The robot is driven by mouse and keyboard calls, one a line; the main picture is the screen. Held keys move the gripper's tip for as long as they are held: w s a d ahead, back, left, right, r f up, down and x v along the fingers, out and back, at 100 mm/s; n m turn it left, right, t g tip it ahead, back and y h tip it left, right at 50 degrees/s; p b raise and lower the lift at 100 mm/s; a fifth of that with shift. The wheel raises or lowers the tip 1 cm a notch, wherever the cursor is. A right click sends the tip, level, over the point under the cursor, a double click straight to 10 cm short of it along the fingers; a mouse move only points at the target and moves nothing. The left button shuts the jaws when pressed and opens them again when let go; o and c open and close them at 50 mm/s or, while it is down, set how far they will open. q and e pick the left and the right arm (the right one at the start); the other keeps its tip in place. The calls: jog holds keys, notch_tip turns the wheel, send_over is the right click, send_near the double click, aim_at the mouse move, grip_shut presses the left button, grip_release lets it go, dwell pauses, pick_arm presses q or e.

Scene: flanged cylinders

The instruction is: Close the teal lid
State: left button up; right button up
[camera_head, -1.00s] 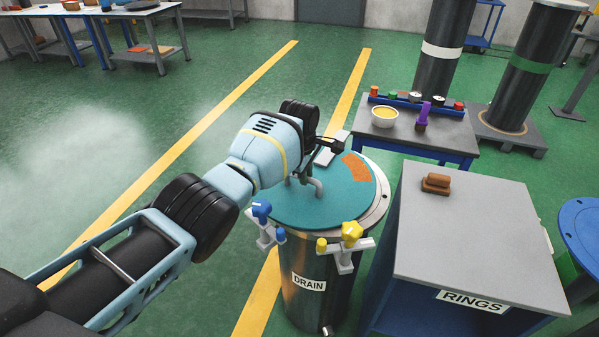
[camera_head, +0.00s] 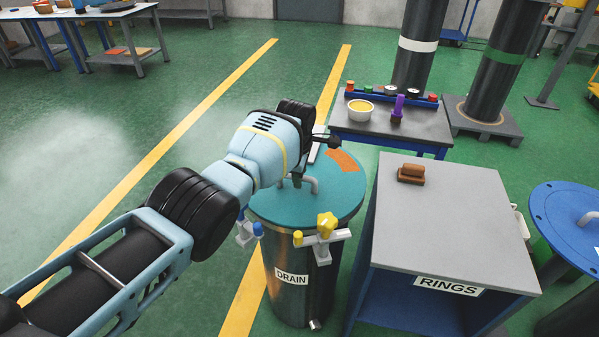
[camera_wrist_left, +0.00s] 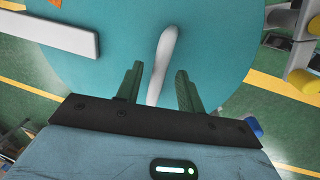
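The teal lid (camera_head: 335,200) lies over the top of the steel cylinder labelled DRAIN (camera_head: 300,255). It has an orange patch and a grey bar handle (camera_head: 313,184). My left gripper is above the lid at the handle, its fingers mostly hidden by my arm in the head view. In the left wrist view the left gripper (camera_wrist_left: 159,68) has its two fingers apart, one on each side of the handle (camera_wrist_left: 163,50), with visible gaps. The lid (camera_wrist_left: 220,45) fills much of that view. My right gripper is not in view.
A yellow-knobbed clamp (camera_head: 323,236) sits at the cylinder's front, a blue-knobbed one (camera_head: 246,232) at its left. A grey-topped RINGS cabinet (camera_head: 440,220) stands close on the right, with a brown block (camera_head: 411,174). A small table (camera_head: 425,125) is behind. Floor on the left is clear.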

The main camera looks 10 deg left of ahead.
pick_arm(q)
jog(key=shift+r, duration=0.1)
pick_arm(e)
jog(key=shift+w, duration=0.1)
